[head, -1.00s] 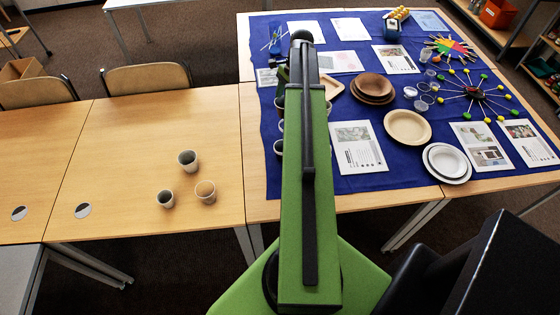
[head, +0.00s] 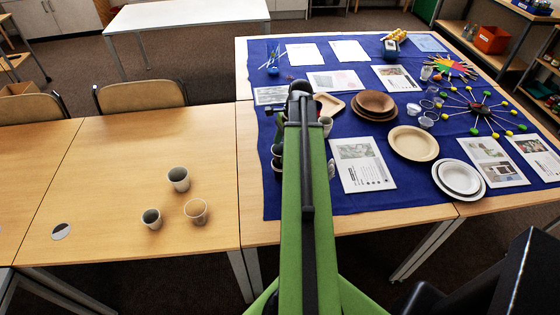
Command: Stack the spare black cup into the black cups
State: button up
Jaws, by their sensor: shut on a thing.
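My green arm reaches over the blue cloth in the head view. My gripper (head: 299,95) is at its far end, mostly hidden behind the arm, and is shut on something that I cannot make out. A pale-sided cup (head: 326,123) shows just right of the arm's far end; I cannot tell whether it is held. Several cups show partly at the arm's left side, one of them at the cloth's left edge (head: 277,150). On the left wooden table stand three upright cups: a dark-inside cup (head: 179,176), another dark-inside cup (head: 151,217) and a brownish-inside cup (head: 196,209).
The blue cloth (head: 350,205) carries brown plates (head: 374,103), a cream plate (head: 413,143), white plates (head: 459,177), printed sheets (head: 362,163) and a spoked model (head: 484,109). The left table is clear around its three cups. Chairs (head: 141,96) stand behind it.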

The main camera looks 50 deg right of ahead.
jog(key=shift+f+b, duration=1.05)
jog(key=shift+f, duration=0.5)
jog(key=shift+f+b, duration=0.55)
jog(key=shift+f, duration=0.1)
jog(key=o, duration=1.3)
jog(key=shift+c, duration=0.2)
